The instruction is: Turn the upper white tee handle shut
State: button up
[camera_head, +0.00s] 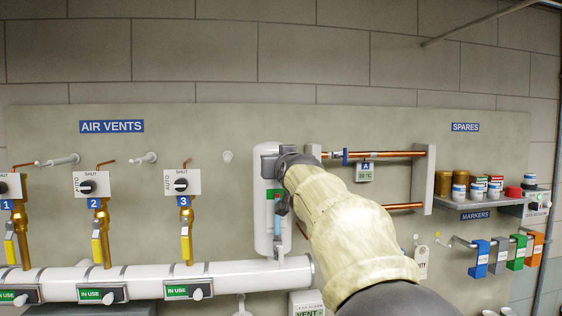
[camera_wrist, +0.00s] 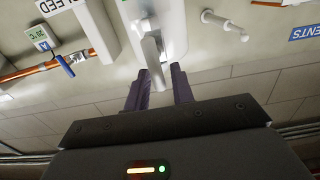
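A white upright cylinder (camera_head: 264,210) stands on the wall panel, and its lower end meets a white horizontal pipe. My gripper (camera_head: 275,163) is at the top of this cylinder and, with my arm, hides the upper fitting in the head view. In the wrist view, which is upside down, a white tee handle (camera_wrist: 152,52) reaches down between the two dark fingers of my gripper (camera_wrist: 160,72). The fingers are apart, one on each side of the handle's end, with gaps showing. I cannot tell whether either finger touches it.
Copper pipes (camera_head: 387,154) with a tag run right of the cylinder. A shelf (camera_head: 480,203) with jars is farther right. Three vent valves with yellow levers (camera_head: 186,249) stand left above the white pipe (camera_head: 230,272). A white wall peg (camera_wrist: 222,22) is beside the handle.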

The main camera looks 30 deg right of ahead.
grip_shut()
jog(key=shift+d+m, duration=0.1)
jog(key=shift+m, duration=0.4)
jog(key=shift+s+d+f+m+b, duration=0.1)
jog(key=shift+d+f+m+b, duration=0.25)
jog(key=shift+m, duration=2.5)
jog(key=shift+s+d+f+m+b, duration=0.1)
jog(key=shift+d+f+m+b, duration=0.3)
jog(key=shift+m, duration=2.4)
jog(key=shift+s+d+f+m+b, duration=0.15)
jog(key=shift+f+m+b, duration=0.3)
jog(key=shift+m, duration=2.4)
jog(key=shift+w, duration=0.1)
jog(key=shift+o, duration=1.5)
grip_release()
jog(key=shift+r, duration=0.1)
